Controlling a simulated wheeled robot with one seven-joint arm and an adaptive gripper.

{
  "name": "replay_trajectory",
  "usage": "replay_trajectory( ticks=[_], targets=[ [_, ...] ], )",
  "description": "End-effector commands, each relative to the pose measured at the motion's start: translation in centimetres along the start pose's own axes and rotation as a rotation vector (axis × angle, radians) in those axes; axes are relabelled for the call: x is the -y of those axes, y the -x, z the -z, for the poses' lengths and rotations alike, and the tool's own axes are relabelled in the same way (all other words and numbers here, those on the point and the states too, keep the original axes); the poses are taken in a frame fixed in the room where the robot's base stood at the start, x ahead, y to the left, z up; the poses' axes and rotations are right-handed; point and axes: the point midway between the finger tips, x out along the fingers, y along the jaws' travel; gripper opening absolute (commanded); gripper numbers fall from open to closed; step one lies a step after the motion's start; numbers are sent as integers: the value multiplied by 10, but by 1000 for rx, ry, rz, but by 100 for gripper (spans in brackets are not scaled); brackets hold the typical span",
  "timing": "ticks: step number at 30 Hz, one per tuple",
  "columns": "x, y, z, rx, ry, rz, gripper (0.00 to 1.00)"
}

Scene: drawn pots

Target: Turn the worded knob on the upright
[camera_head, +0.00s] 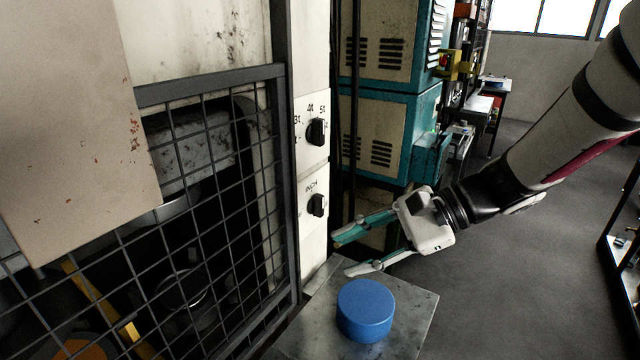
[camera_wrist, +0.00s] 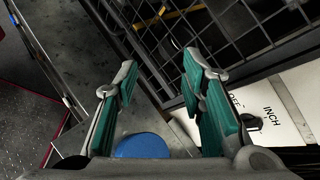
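The upright is a white panel (camera_head: 312,85) beside the wire-mesh guard. Its lower black knob (camera_head: 317,205) has the word INCH above it. The upper black knob (camera_head: 316,132) has numbers such as 3t, 4t and 5t around it. My gripper (camera_head: 350,254) is open and empty, to the right of and a little below the worded knob, apart from it. In the wrist view the gripper (camera_wrist: 160,95) has its two teal-padded fingers spread. The worded knob (camera_wrist: 252,123) shows there at the right with OFF and INCH lettering, partly hidden by my gripper.
A blue round object (camera_head: 365,310) stands on a grey metal ledge (camera_head: 415,305) just below my gripper. The mesh guard (camera_head: 200,200) lies left of the upright. Teal and cream cabinets (camera_head: 385,130) stand behind. Open floor (camera_head: 500,290) lies to the right.

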Motion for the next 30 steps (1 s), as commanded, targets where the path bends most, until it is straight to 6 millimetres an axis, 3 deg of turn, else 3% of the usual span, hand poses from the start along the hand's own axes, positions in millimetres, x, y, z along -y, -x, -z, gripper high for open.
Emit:
replay_trajectory(
  ticks=[6,12,15,18,23,30],
  targets=[
    [56,-8,78,200,-353,288,37],
    [84,-1,149,319,-584,518,37],
    [90,3,172,350,-649,592,37],
    [92,5,185,367,-684,631,37],
    [100,-1,187,374,-694,645,37],
    [127,-33,181,372,-692,642,37]
  ],
)
